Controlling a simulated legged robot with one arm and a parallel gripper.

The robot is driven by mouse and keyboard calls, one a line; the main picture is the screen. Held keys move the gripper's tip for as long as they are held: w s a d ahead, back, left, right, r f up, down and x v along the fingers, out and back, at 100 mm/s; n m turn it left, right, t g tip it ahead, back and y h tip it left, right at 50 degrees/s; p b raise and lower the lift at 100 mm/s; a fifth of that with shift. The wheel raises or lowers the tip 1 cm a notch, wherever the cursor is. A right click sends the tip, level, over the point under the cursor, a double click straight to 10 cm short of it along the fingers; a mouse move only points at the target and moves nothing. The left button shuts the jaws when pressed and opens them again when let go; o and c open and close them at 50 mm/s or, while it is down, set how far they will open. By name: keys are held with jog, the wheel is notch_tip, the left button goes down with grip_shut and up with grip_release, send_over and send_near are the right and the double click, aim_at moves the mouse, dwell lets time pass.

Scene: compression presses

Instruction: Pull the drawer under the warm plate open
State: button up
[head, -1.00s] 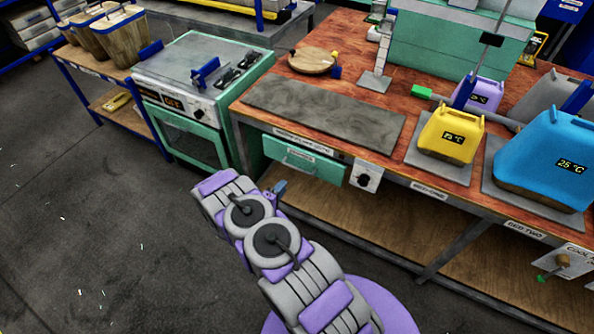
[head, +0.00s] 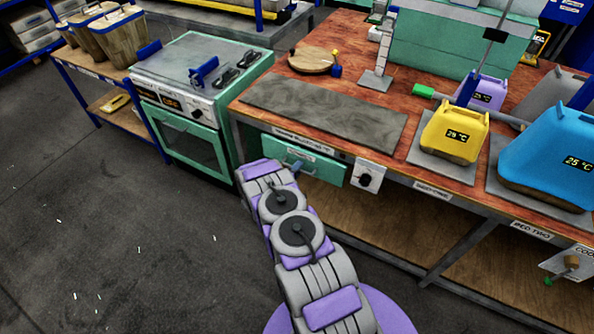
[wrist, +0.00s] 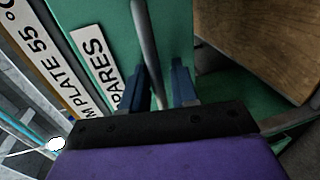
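The warm plate (head: 325,115) is a flat grey slab at the near edge of the red worktop. Below it is the green drawer (head: 328,172), its front flush under the bench edge; its face also fills the top of the wrist view (wrist: 175,25). Its grey bar handle (wrist: 148,40) runs lengthwise in the wrist view. My gripper (wrist: 158,82) is open, with one blue finger on each side of the handle, which passes between them. I cannot tell whether either finger touches it. In the head view my gripper (head: 295,167) is at the drawer front, partly hidden by my arm.
A knob (head: 367,179) sits just right of the drawer. A green oven (head: 190,138) stands to the left. The wooden lower shelf (head: 385,225) lies beneath. Yellow (head: 446,148) and blue (head: 560,140) bins stand on the right.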

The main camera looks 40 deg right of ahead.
grip_shut()
jog(key=shift+s+a, duration=0.15)
dwell(0.4)
